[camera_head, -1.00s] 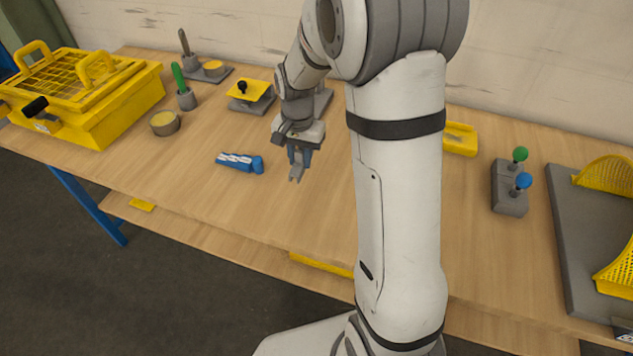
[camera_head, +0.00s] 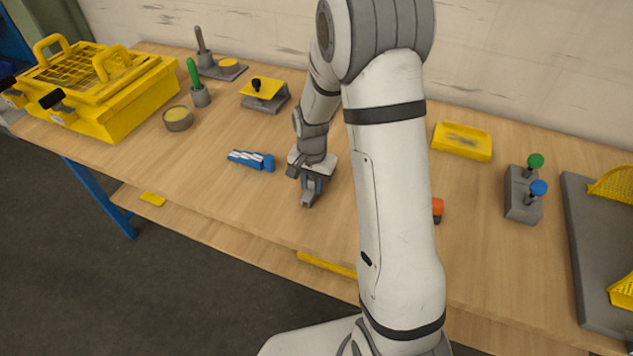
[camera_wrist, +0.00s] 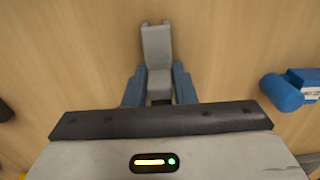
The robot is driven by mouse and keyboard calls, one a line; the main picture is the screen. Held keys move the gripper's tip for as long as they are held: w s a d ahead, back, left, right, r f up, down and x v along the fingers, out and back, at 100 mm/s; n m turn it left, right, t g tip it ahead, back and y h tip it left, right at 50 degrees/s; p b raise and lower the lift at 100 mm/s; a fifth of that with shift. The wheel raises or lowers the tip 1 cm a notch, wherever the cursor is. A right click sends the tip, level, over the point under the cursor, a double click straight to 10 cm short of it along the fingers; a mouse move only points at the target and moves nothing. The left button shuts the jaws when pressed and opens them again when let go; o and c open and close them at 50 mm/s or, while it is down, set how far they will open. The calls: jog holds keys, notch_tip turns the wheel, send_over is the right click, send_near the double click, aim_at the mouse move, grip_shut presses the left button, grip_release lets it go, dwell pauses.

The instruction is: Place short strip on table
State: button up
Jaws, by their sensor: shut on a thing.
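My gripper (camera_head: 313,183) is over the middle of the wooden table (camera_head: 225,205), pointing down. In the wrist view its two blue fingers (camera_wrist: 158,88) are shut on a short grey strip (camera_wrist: 157,45). The strip lies between the fingers and sticks out past them, with a small raised lip at its far end. In the head view the strip (camera_head: 308,199) shows below the fingers, close to the tabletop. I cannot tell whether it touches the wood. The end between the fingers is partly hidden.
A blue-and-white striped object (camera_head: 250,160) lies left of my gripper. An orange piece (camera_head: 437,208) shows behind my arm. A yellow tray (camera_head: 462,141), a grey block with green and blue knobs (camera_head: 522,198) and a yellow crate (camera_head: 110,100) stand farther off. Bare wood surrounds the gripper.

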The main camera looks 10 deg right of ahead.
aim_at(312, 178)
jog(key=shift+f, duration=0.2)
jog(key=o, duration=1)
jog(key=shift+r, duration=0.1)
notch_tip(312, 178, up, 11)
jog(key=shift+f, duration=0.1)
jog(key=s+d+r+n+t, duration=0.1)
jog(key=s+r+n, duration=0.2)
jog(key=s, duration=0.7)
jog(key=s+d+r+n+t, duration=0.1)
jog(key=s+r+n, duration=0.3)
jog(key=s+r, duration=0.3)
jog(key=s, duration=0.3)
jog(key=shift+s+t, duration=0.3)
jog(key=shift+s, duration=0.05)
